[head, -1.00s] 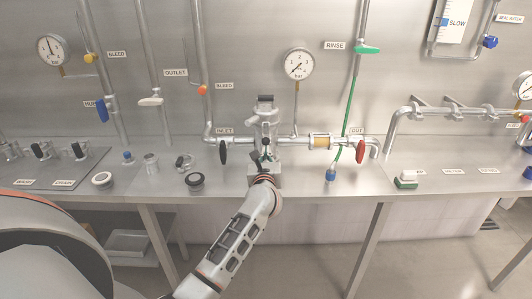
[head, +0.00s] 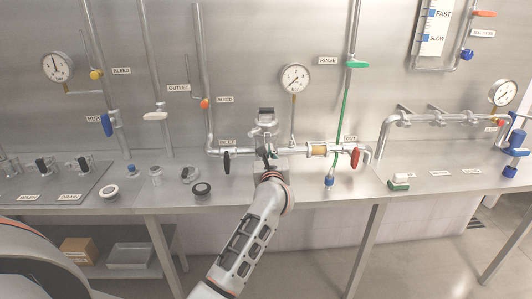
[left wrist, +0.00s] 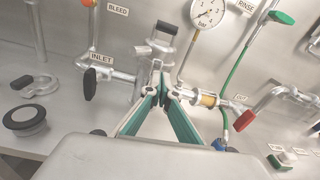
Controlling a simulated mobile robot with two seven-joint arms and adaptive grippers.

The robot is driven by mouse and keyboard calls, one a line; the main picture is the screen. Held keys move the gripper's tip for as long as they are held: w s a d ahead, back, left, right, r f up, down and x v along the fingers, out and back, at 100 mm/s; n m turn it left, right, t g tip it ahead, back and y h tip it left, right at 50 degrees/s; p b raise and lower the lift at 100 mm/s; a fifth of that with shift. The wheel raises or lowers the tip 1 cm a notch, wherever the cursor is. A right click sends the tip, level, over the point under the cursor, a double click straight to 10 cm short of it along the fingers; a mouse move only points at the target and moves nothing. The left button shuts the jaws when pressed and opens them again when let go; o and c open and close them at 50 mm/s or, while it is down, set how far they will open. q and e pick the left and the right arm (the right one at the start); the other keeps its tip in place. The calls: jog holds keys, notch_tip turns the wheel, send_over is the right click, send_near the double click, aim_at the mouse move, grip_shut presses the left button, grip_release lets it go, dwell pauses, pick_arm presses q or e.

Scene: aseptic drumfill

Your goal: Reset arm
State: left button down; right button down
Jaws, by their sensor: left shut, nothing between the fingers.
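My left arm reaches in from the bottom of the head view. Its gripper (head: 268,157) is in front of the filter housing (head: 266,125) at the middle of the bench. In the left wrist view the gripper's green-padded fingers (left wrist: 163,95) meet at their tips with nothing between them. The housing's dark top handle (left wrist: 165,28) shows just beyond the fingertips. I cannot tell whether the fingers touch the housing. My right gripper is not in view.
Beside the housing are the black inlet handle (head: 226,162) and red outlet handle (head: 355,158). A green hose (head: 341,110) hangs at right. Loose fittings and a black-topped cap (head: 201,190) lie on the steel bench (head: 300,195). A pressure gauge (head: 295,79) is above.

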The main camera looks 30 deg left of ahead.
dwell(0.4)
pick_arm(q)
jog(key=s+d+f+m+t+h, duration=0.2)
jog(key=s+d+f+m+h, duration=0.5)
jog(key=m, duration=0.9)
jog(key=s+d+f+m+t+h, duration=0.1)
jog(key=s+d+f+m+h, duration=0.35)
jog(key=s+f+m, duration=0.95)
jog(key=s+d+f+m+g+y, duration=0.1)
jog(key=s+f+m+g, duration=0.6)
jog(key=s+f+m, duration=0.8)
jog(key=s+d+m, duration=0.1)
jog(key=s+m, duration=0.1)
jog(key=s, duration=0.2)
jog(key=shift+d+f+g, duration=0.35)
jog(key=shift+g, duration=0.05)
jog(key=shift+s, duration=0.1)
